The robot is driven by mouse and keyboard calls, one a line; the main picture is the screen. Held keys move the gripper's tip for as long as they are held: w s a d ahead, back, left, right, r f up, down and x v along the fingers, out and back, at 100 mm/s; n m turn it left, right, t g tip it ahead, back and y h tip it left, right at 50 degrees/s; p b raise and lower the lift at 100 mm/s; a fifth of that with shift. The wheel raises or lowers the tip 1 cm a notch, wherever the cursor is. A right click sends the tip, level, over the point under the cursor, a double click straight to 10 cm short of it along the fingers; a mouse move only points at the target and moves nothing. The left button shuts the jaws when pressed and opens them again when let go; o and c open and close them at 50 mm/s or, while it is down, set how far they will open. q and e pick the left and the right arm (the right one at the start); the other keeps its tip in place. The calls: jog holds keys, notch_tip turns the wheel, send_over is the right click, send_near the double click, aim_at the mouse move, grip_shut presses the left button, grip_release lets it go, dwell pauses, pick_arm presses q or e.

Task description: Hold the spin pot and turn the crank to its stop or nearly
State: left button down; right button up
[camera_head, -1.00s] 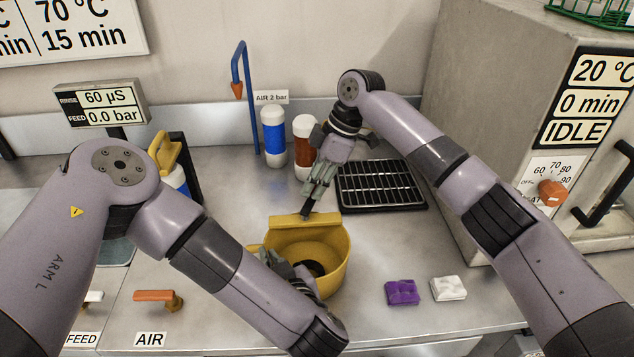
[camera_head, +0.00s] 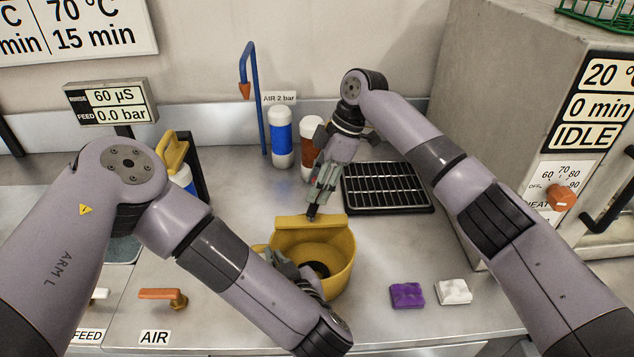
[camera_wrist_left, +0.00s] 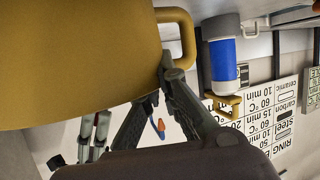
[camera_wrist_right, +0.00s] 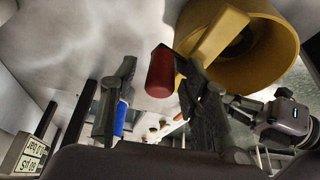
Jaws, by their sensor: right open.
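The yellow spin pot (camera_head: 343,262) stands on the steel bench, open side up, with a dark hub inside. A yellow crank bar (camera_head: 290,222) lies across its far rim. The right wrist view shows the crank's red knob (camera_wrist_right: 161,74). My right gripper (camera_head: 313,210) is at the crank from the far side. Its fingers are open, with the knob between them and closer to one finger. My left gripper (camera_wrist_left: 166,72) is at the pot's side loop handle (camera_wrist_left: 187,40). Its fingertips come together on the handle's end and look shut on it. My left forearm hides part of the pot.
A black rack (camera_head: 388,187) lies behind the pot to the right. Blue (camera_head: 281,138) and brown (camera_head: 311,140) bottles stand at the back. Purple (camera_head: 407,295) and white (camera_head: 454,291) pads lie right of the pot. A grey oven (camera_head: 505,110) bounds the right. An orange AIR valve (camera_head: 160,295) is front left.

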jog(key=shift+d+r, duration=0.1)
jog(key=v, duration=1.1)
jog(key=shift+r, duration=0.4)
pick_arm(q)
jog(key=c, duration=2.3)
grip_release()
jog(key=o, duration=0.6)
